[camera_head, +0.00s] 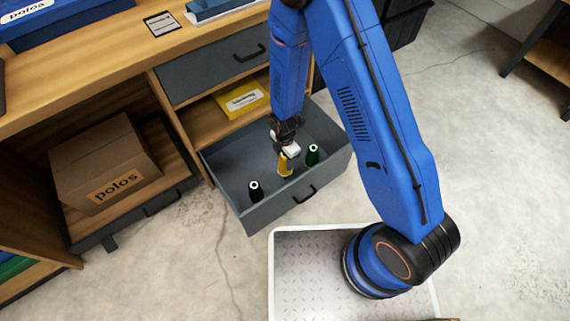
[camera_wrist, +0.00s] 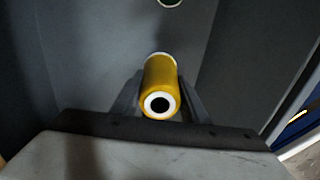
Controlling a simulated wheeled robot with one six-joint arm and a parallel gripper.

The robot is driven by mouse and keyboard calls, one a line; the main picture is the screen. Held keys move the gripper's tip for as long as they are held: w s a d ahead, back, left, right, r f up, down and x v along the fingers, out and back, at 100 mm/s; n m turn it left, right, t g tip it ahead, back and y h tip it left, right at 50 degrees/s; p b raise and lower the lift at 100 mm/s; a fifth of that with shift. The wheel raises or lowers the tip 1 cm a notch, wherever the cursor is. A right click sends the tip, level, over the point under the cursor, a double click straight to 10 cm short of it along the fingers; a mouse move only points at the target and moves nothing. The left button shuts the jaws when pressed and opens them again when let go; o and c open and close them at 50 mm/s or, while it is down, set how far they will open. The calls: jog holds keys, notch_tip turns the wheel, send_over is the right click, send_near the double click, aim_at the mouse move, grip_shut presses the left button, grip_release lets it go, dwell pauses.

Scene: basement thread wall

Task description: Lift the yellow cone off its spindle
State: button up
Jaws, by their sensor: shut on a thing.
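The yellow cone (camera_head: 285,166) stands in the open grey drawer (camera_head: 233,183), roughly upright, between a black cone and a green cone. In the wrist view the yellow cone (camera_wrist: 161,88) shows its white top with a dark hole toward the camera. My gripper (camera_head: 288,150) is over the drawer, with its fingers on both sides of the yellow cone, shut on it. In the wrist view the two fingers (camera_wrist: 160,100) flank the cone. The spindle is hidden under the cone, and I cannot tell whether the cone still sits on it.
The black cone (camera_head: 255,191) stands to the left and the green cone (camera_head: 312,155) to the right, both in the drawer. The drawer walls surround them. A yellow box (camera_head: 241,100) lies on the shelf above. A cardboard box (camera_head: 104,163) sits at left.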

jog(key=shift+r, duration=0.45)
jog(key=shift+r, duration=1.95)
